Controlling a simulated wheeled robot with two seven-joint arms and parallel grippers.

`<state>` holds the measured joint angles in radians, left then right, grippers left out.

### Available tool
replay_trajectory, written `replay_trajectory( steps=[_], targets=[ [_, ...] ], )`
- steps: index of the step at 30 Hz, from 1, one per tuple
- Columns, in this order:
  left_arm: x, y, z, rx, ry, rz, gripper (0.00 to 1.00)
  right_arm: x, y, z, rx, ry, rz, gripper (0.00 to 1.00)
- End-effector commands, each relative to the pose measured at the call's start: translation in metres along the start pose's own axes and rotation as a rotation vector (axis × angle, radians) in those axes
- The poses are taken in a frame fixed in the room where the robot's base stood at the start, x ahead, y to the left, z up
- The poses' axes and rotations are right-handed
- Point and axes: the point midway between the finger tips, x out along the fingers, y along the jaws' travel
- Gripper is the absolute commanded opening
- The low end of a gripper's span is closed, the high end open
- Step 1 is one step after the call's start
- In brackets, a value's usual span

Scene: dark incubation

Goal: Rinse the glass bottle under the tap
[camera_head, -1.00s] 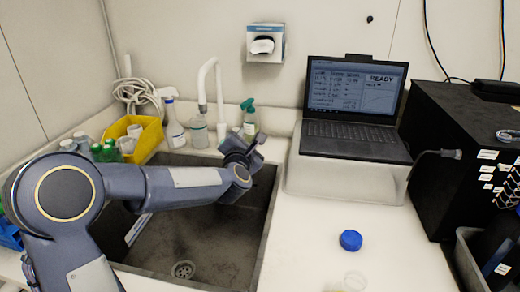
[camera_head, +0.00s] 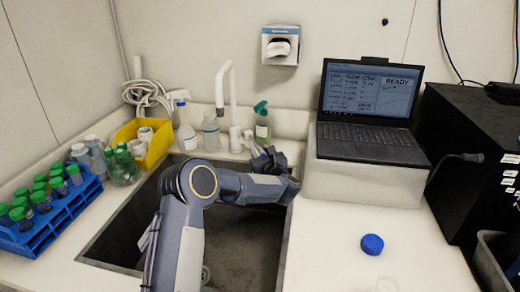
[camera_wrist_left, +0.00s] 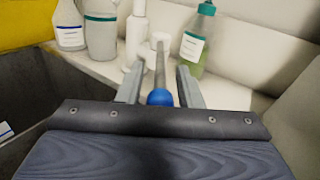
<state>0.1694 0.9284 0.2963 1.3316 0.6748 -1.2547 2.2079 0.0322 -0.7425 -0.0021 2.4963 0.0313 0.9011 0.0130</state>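The white tap (camera_head: 231,92) arches up behind the dark sink (camera_head: 112,232). My left gripper (camera_head: 268,160) is over the sink's far right part, right of the tap. In the left wrist view the two fingers (camera_wrist_left: 160,88) are apart, with a blue-tipped thin metal rod (camera_wrist_left: 159,97) between them. I cannot tell whether a finger touches the rod or what it belongs to. A clear, faint glass item (camera_head: 386,285) is cut off at the head view's bottom edge, possibly the glass bottle. A blue cap (camera_head: 372,244) lies on the counter near it. My right gripper is not in view.
A yellow bin (camera_head: 158,147) and a blue tube rack (camera_head: 38,238) are left. A laptop (camera_head: 368,137) and black box (camera_head: 470,150) are right. The counter's front right is mostly clear.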

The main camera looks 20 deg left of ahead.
Motion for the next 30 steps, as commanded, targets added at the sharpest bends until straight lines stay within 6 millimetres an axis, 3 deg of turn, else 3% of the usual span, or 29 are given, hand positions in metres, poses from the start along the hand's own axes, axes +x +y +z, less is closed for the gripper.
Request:
replay_trajectory(
  steps=[11, 18, 26, 30],
  targets=[
    [0.007, 0.0, 0.0, 0.002, 0.0, -0.002, 0.31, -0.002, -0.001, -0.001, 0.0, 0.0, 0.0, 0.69],
    [0.007, 0.0, 0.0, 0.002, 0.0, -0.002, 0.0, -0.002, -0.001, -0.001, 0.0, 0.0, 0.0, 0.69],
    [0.007, 0.0, -0.001, 0.001, 0.0, -0.005, 0.0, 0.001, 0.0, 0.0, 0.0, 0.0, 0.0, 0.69],
    [0.009, 0.006, -0.005, -0.002, 0.0, -0.035, 0.0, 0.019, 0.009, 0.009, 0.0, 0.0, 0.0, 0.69]
  ],
)
